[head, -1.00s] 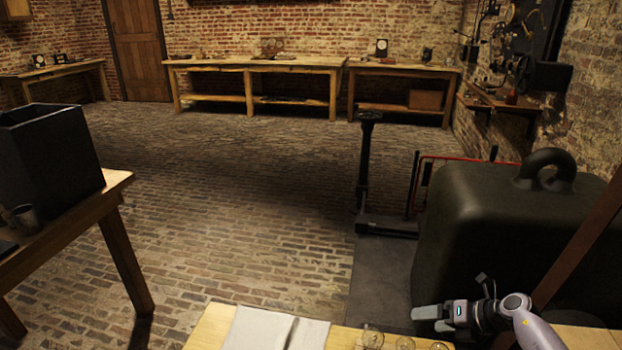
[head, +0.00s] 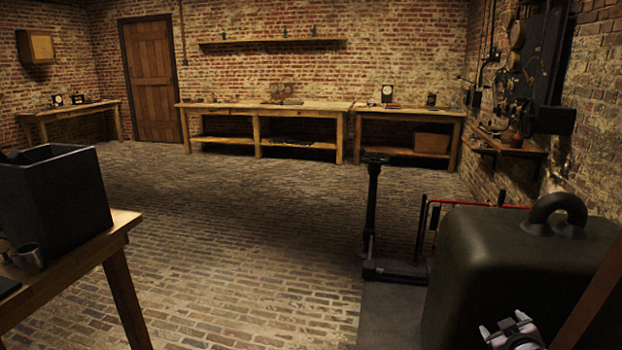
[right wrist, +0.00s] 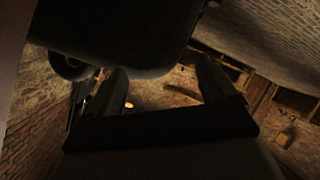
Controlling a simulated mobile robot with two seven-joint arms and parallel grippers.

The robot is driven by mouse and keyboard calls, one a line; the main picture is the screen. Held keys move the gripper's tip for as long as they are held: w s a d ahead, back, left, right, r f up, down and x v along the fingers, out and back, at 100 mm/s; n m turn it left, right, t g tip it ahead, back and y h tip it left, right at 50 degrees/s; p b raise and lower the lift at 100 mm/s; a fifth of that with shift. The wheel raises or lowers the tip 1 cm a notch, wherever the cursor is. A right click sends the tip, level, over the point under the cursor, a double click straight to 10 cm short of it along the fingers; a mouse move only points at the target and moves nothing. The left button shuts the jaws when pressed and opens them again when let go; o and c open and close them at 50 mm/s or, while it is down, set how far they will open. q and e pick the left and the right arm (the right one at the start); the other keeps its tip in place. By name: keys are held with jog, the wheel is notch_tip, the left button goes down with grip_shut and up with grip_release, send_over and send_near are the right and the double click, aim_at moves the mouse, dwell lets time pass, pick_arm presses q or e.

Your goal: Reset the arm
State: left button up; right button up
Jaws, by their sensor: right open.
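My right gripper (right wrist: 163,86) is open in the right wrist view, with its two dark fingers apart and nothing between them. In the head view, part of my right arm (head: 510,332) shows at the bottom right, in front of the big dark weight (head: 515,262) with a ring handle on top. A large dark body, apparently the same weight (right wrist: 120,28), fills the upper left of the right wrist view. My left gripper is in neither view.
A wooden table (head: 118,268) at the left carries a black box (head: 58,200) and a metal cup (head: 30,257). Workbenches (head: 262,108) line the far wall. The brick floor between is clear.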

jog(key=s+a+f+g+y, duration=0.1)
jog(key=s+a+f+y, duration=0.1)
jog(key=s+a+f, duration=0.55)
jog(key=s+a+f+g+y, duration=0.15)
jog(key=s+a+f, duration=0.35)
jog(key=s+a, duration=0.5)
jog(key=s+a+r, duration=0.2)
jog(key=s, duration=0.4)
jog(key=s+a+r+y+p, duration=0.1)
jog(key=s+a+r, duration=0.1)
jog(key=s, duration=0.4)
jog(key=s+a+r+m+y+p, duration=0.1)
jog(key=s+a+r, duration=0.1)
jog(key=s+a, duration=0.2)
jog(key=shift+s+r, duration=0.35)
jog(key=shift+s, duration=0.55)
